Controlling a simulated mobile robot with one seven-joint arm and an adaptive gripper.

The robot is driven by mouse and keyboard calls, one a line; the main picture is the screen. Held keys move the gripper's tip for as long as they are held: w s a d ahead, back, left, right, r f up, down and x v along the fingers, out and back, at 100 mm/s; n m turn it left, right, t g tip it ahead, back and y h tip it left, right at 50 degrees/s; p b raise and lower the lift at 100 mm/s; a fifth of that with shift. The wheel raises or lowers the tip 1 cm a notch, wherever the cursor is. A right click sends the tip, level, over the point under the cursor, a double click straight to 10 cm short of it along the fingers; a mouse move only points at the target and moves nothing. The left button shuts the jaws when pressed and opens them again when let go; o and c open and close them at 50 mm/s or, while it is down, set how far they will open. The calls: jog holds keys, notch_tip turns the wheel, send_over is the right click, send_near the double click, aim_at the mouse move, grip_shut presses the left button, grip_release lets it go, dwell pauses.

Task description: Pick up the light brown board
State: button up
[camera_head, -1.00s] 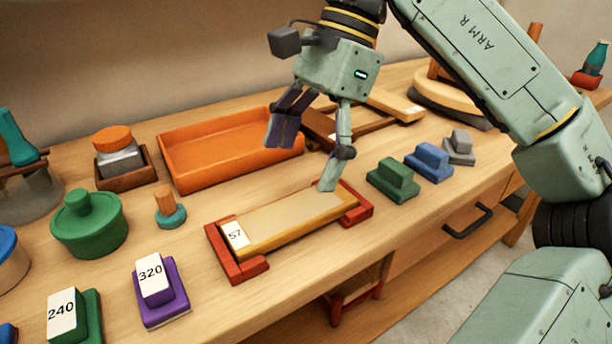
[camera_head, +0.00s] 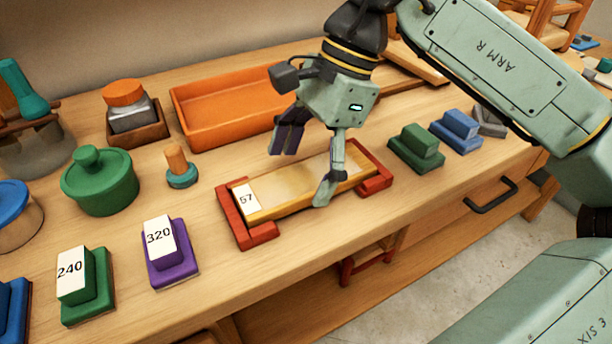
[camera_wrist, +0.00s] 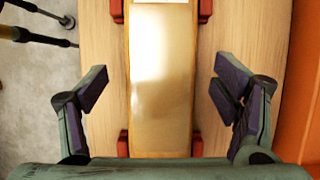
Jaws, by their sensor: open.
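The light brown board (camera_head: 290,187) lies flat in a red holder (camera_head: 240,227) on the workbench. A white label reading 57 is at its left end in the head view. In the wrist view the board (camera_wrist: 162,75) runs lengthwise between the fingers, with red holder corners (camera_wrist: 205,10) at its edges. My gripper (camera_head: 303,172) is open and empty above the board, one finger toward the near side and the other toward the far side. In the wrist view, gaps show between the board and both fingers of my gripper (camera_wrist: 162,95).
An orange tray (camera_head: 182,112) stands behind the board. A green stepped block (camera_head: 415,150) and a blue one (camera_head: 457,132) are at the right. A wooden peg on a teal base (camera_head: 180,172), a green lidded pot (camera_head: 100,190) and labelled blocks 320 (camera_head: 168,265) and 240 (camera_head: 85,290) are at the left.

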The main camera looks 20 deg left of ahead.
jog(key=shift+s+a+f, duration=0.1)
jog(key=shift+a+f, duration=0.1)
jog(key=shift+f, duration=0.4)
jog(key=shift+c, duration=0.4)
jog(key=c, duration=1.3)
jog(key=shift+r, duration=0.1)
